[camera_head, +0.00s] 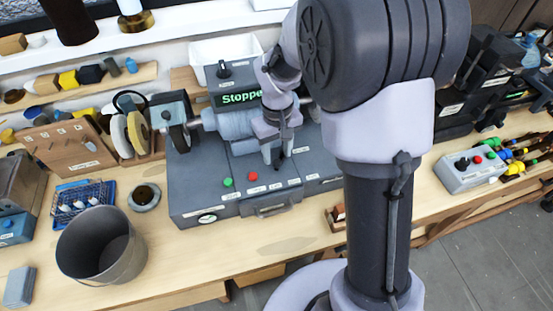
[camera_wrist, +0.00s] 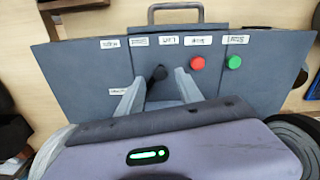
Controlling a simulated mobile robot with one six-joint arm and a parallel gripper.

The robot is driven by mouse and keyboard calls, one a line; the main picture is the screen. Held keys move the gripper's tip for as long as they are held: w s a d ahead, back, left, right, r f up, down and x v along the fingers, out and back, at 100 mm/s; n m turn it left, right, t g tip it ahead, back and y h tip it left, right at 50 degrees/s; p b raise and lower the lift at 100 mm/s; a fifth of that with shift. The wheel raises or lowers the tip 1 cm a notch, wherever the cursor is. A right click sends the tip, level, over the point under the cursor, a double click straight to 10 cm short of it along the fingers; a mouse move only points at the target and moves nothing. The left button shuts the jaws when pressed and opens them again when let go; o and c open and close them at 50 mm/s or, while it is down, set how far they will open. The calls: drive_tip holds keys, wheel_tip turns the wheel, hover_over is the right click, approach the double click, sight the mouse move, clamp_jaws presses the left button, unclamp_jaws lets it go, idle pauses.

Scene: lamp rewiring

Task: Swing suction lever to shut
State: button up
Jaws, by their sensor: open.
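The grey bench machine (camera_head: 205,190) stands on the workbench with a display reading "Stoppe…", its end covered by my arm. A black-knobbed lever (camera_wrist: 158,73) rises from its top panel below a row of small white labels. I take it for the suction lever; the label print is too small to read surely. My gripper (camera_wrist: 156,80) is open, pointing at the panel, with one finger on each side of the knob; I cannot tell whether they touch it. In the head view my gripper (camera_head: 273,152) is low over the panel and partly hides the lever.
Red (camera_wrist: 197,63) and green (camera_wrist: 234,62) buttons sit beside the lever. A drawer-like handle (camera_head: 270,209) is on the machine's front. A button box (camera_head: 468,172) is on the right.

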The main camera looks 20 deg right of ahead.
sight(281, 156)
drive_tip(key=shift+f, duration=1.25)
drive_tip(key=shift+c, duration=0.4)
clamp_jaws()
